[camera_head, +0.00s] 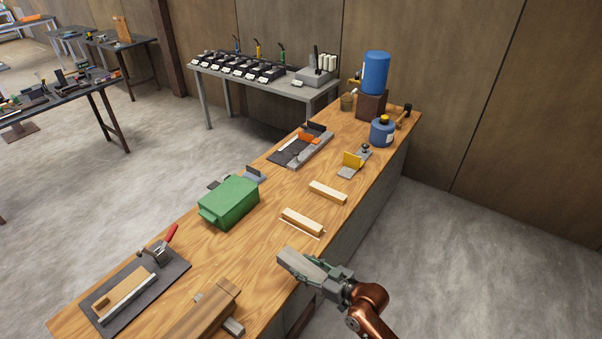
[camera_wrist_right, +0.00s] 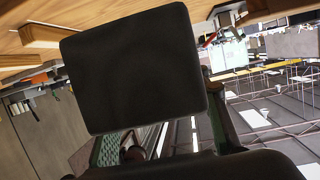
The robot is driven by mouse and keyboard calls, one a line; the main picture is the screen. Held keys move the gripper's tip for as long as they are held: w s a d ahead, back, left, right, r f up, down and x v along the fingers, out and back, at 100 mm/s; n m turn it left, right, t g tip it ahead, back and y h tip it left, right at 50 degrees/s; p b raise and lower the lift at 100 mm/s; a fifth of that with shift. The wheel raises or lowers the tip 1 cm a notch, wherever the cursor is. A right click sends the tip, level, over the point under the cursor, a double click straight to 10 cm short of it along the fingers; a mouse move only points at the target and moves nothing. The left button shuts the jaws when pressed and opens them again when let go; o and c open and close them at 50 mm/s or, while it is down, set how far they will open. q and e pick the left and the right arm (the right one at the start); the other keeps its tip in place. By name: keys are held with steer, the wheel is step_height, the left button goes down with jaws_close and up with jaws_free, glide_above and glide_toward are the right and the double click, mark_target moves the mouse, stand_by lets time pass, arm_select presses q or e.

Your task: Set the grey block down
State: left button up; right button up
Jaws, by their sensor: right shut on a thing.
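The grey block (camera_head: 299,265) is a long bar held in my right gripper (camera_head: 318,270), over the near right edge of the wooden bench (camera_head: 262,238). In the head view its far end points up and left, and I cannot tell how high it is above the bench top. In the right wrist view the block (camera_wrist_right: 135,65) shows as a large dark face that hides most of the middle, with a green finger (camera_wrist_right: 222,115) beside it. My left gripper is in neither view.
Two pale wooden bars (camera_head: 303,222) (camera_head: 328,192) lie just beyond the block. A green box (camera_head: 230,202) stands to the left, and a brown wooden beam (camera_head: 203,312) lies at the near end. Bare bench top shows between the box and the beam.

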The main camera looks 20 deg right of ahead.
steer(key=a+r+n+y+p, duration=0.1)
steer(key=a, duration=0.3)
steer(key=b, duration=0.1)
glide_above(270, 269)
steer(key=shift+g, duration=0.3)
steer(key=f, duration=0.9)
steer(key=shift+s+d, duration=0.15)
steer(key=shift+s, duration=0.2)
steer(key=shift+w+f+b, duration=0.3)
steer(key=shift+f, duration=0.15)
step_height(270, 269, down, 3)
steer(key=shift+w+f, duration=0.1)
arm_select(q)
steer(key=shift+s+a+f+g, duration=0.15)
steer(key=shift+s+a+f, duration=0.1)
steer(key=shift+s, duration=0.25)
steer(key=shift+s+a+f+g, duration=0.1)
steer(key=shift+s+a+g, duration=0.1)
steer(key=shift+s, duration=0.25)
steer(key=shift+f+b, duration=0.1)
steer(key=shift+b, duration=0.2)
